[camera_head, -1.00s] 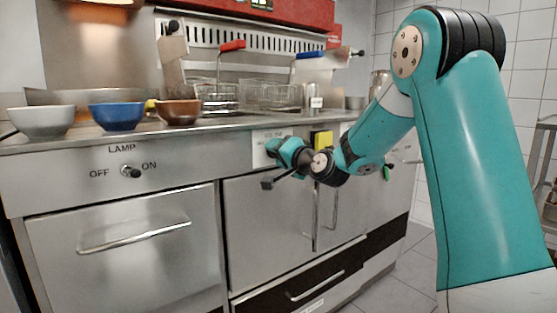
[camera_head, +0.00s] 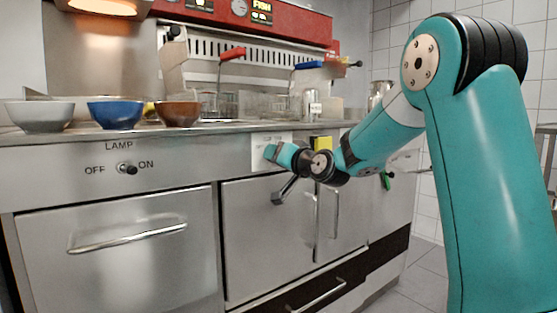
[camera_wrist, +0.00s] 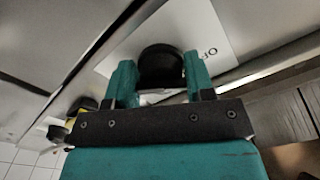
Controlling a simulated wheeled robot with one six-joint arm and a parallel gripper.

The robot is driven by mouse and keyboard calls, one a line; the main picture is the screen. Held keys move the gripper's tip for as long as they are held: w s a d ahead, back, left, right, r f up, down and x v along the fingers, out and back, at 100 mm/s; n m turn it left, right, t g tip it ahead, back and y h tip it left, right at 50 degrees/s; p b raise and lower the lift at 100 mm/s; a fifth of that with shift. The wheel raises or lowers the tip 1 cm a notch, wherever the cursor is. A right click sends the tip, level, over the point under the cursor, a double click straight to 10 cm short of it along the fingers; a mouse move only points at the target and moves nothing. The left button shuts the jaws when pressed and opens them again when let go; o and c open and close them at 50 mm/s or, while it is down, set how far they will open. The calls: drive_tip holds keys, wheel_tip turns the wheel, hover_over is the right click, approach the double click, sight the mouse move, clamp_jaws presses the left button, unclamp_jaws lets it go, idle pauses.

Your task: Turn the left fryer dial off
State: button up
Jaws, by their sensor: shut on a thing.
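The black fryer dial (camera_wrist: 161,66) shows in the wrist view, in front of a white label plate (camera_wrist: 215,35) with partly visible lettering. My gripper (camera_wrist: 160,78) has one teal finger on each side of the dial and is shut on it. In the head view my gripper (camera_head: 273,153) is at the white label plate (camera_head: 262,158) on the fryer front. The dial is hidden there behind the gripper. The dial's exact pointing direction cannot be told.
A yellow part (camera_head: 322,143) sits just right of my wrist. A lamp switch (camera_head: 127,169) is on the panel at left. White (camera_head: 40,117), blue (camera_head: 115,115) and brown (camera_head: 178,114) bowls stand on the counter. Door handles (camera_head: 127,237) stick out below.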

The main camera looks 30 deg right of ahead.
drive_tip(key=o, duration=0.9)
drive_tip(key=s, duration=1.7)
drive_tip(key=shift+s+d, duration=0.2)
drive_tip(key=shift+d, duration=0.05)
